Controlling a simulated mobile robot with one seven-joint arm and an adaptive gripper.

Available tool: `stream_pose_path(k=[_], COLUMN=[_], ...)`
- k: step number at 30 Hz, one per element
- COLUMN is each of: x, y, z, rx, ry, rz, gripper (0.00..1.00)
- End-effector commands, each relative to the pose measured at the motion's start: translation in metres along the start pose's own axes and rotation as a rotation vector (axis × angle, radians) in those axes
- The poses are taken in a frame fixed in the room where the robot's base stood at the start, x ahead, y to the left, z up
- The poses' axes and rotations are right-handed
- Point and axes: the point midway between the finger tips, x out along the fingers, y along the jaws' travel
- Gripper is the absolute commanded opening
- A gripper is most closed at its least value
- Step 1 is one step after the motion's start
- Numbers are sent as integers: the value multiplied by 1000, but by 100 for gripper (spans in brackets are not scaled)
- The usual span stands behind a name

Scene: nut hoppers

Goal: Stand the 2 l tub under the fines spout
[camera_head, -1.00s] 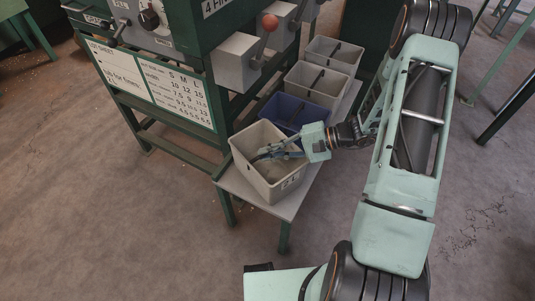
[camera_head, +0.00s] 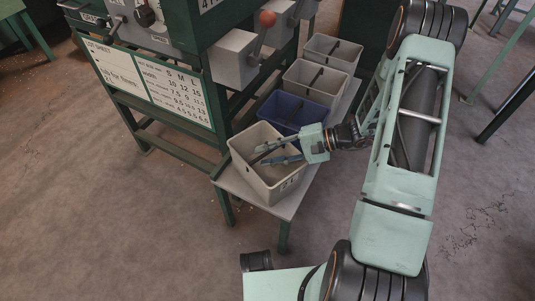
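A pale grey tub (camera_head: 274,187) with a blurred litre mark on its front stands at the near end of a low grey shelf. Behind it in a row are a blue tub (camera_head: 291,111) and two more pale grey tubs (camera_head: 317,82) (camera_head: 333,52), each with a dark bar across its top. My gripper (camera_head: 260,156) reaches in from the right over the near tub's opening. Its two fingers are spread apart, with nothing clear between them. The near tub's own bar is not clear behind the fingers. I cannot tell which spout is the fines spout.
A green machine with grey spout boxes (camera_head: 234,58) and a red-knobbed lever (camera_head: 267,19) rises behind the tubs. A white chart (camera_head: 150,86) hangs on its left side. The shelf's (camera_head: 236,186) near edge shows around the front tub. The floor in front is clear.

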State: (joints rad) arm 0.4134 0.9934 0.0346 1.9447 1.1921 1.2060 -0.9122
Motion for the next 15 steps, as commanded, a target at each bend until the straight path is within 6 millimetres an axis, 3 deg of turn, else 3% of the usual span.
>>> stream_pose_path(k=[15], x=[-100], y=[-2], z=[0], rx=[0], ry=[4], rz=[0], gripper=[25])
